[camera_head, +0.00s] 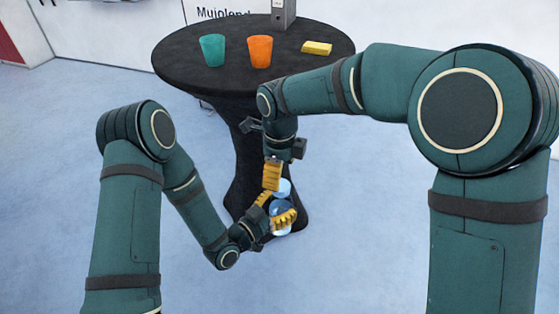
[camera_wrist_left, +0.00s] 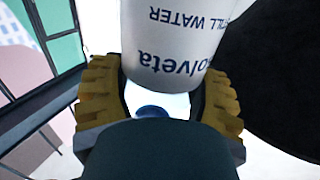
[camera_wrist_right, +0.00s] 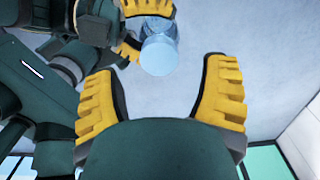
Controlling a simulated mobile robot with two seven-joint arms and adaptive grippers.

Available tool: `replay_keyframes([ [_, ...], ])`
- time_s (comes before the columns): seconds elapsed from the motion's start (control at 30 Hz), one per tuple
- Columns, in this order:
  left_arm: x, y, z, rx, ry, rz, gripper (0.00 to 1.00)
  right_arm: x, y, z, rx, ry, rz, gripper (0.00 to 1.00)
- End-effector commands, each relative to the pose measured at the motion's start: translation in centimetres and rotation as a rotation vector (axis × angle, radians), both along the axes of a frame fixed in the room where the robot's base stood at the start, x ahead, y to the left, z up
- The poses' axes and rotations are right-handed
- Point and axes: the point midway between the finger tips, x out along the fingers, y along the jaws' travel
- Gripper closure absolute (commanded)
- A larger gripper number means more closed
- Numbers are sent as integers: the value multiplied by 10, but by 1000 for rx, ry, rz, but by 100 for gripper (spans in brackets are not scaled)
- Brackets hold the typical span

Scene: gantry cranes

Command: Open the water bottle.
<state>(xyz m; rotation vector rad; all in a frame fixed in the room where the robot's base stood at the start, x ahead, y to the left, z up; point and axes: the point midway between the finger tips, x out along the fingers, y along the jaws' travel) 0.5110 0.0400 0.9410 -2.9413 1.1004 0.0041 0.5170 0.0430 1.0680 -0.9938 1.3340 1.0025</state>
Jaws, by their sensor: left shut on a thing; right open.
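The water bottle (camera_head: 282,187) is clear light blue and held off the table between the yellow fingers of my left gripper (camera_head: 277,209). In the left wrist view its white label (camera_wrist_left: 180,45) reads "STILL WATER" upside down, and a small dark blue part (camera_wrist_left: 152,111), perhaps the cap, shows near the palm. My right gripper (camera_head: 272,174) is open and empty, close above the bottle. In the right wrist view a round light blue end of the bottle (camera_wrist_right: 158,54) lies beyond the fingertips, apart from them. The fingers hide part of the bottle.

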Motion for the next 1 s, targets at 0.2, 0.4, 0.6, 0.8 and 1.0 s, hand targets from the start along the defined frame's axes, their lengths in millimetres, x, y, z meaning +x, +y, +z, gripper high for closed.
replay_keyframes([
  [0.2,0,0,0,-1,-1,0,100,-1,0,-30,0,2,1,27],
  [0.4,0,0,0,-1,-1,0,100,-1,1,-41,1,1,2,27],
  [0.6,0,0,0,-1,-1,0,100,-1,0,-42,2,-1,2,27],
  [0.8,0,0,0,-1,-1,0,100,0,0,-42,1,0,2,68],
  [1.0,0,0,1,-1,-2,-1,100,0,0,-42,2,-2,2,99],
])
